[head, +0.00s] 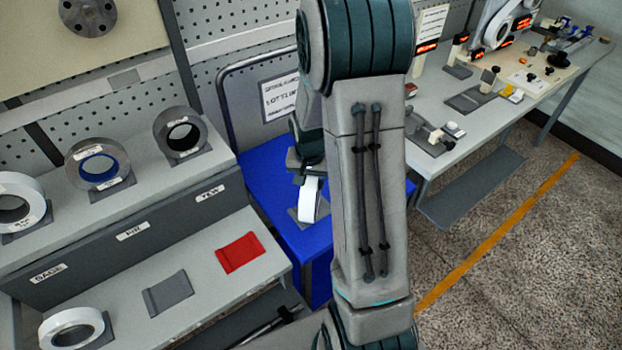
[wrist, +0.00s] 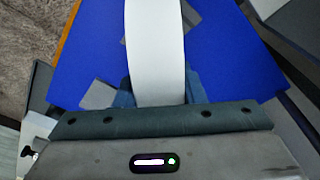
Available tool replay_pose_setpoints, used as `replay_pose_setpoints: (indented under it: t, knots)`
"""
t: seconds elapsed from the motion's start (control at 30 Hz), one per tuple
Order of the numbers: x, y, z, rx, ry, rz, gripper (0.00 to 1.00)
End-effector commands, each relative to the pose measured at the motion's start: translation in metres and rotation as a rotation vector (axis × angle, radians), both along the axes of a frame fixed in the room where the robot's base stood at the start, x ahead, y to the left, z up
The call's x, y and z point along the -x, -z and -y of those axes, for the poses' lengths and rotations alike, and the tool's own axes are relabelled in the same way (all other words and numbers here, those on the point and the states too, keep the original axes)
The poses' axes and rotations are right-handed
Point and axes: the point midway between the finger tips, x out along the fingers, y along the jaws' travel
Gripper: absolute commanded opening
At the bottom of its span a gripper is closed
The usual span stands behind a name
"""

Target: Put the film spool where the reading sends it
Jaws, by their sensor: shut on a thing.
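A white film spool (head: 309,201) stands on edge at a grey pad (head: 294,216) on the blue table (head: 268,165). My gripper (head: 308,178) is above it and shut on its upper rim, partly hidden by my arm. In the wrist view the spool's white band (wrist: 156,45) runs up from between the fingers of my gripper (wrist: 158,92). The spool looks very low over the pad; I cannot tell whether it touches. Orange lit readouts (head: 427,47) show on the right bench, too small to read.
A two-level grey rack on the left holds several spools, including a blue-cored one (head: 98,165) and a dark grey one (head: 181,134). Its lower shelf has a bare grey pad (head: 168,293) and a red pad (head: 240,252). A sign (head: 280,97) stands behind the blue table.

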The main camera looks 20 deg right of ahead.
Motion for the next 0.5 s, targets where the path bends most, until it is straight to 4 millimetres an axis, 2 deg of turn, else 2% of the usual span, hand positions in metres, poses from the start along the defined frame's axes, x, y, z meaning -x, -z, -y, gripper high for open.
replay_pose_setpoints:
  t: [0.17,0.2,0.27,0.5]
  knots:
    - [-0.0007,0.0033,0.0001,0.000,0.000,0.002,0.00]
    - [-0.0002,0.0032,0.0000,0.000,0.000,0.000,0.42]
    - [-0.0002,0.0026,0.0000,0.000,0.000,0.000,0.58]
    - [-0.0002,0.0025,0.0001,0.000,0.000,0.000,0.58]
